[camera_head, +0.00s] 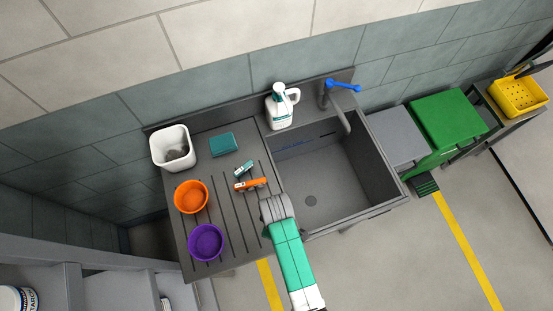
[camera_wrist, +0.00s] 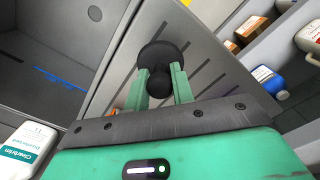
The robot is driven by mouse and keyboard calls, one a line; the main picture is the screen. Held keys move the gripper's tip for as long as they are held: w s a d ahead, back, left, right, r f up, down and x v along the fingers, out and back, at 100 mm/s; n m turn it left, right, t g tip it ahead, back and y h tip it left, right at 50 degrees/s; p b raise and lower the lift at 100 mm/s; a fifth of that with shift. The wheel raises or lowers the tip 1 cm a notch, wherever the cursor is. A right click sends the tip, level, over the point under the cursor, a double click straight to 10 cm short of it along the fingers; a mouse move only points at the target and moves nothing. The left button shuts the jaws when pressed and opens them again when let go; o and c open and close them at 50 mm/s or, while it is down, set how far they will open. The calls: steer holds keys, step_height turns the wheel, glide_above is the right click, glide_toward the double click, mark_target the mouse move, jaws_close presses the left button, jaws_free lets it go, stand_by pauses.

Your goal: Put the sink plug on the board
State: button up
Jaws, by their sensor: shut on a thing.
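The black sink plug (camera_wrist: 160,60) shows in the wrist view, round with a knob. My gripper (camera_wrist: 162,84) has green fingers shut on its knob. The plug is over the grooved grey draining board, which I take to be the board (camera_wrist: 207,62), close to the sink's edge. I cannot tell whether the plug touches the surface. In the head view the board (camera_head: 222,181) lies left of the sink. There my arm's end covers the board's right side, and I cannot make out the fingers or the plug.
An orange tool (camera_head: 250,185), a small teal-and-white item (camera_head: 243,169), a teal block (camera_head: 223,144), an orange bowl (camera_head: 191,196), a purple bowl (camera_head: 206,242) and a white bin (camera_head: 172,147) stand on the board. A white bottle (camera_head: 279,107) and blue-handled tap (camera_head: 341,86) are behind the sink (camera_head: 330,180).

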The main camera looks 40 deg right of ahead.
steer(key=shift+s+f, duration=0.15)
steer(key=shift+f, duration=1.05)
steer(key=shift+a, duration=0.1)
steer(key=shift+f, duration=0.2)
steer(key=o, duration=1)
step_height(320, 180, up, 12)
steer(key=shift+r+p, duration=0.2)
steer(key=shift+p, duration=0.2)
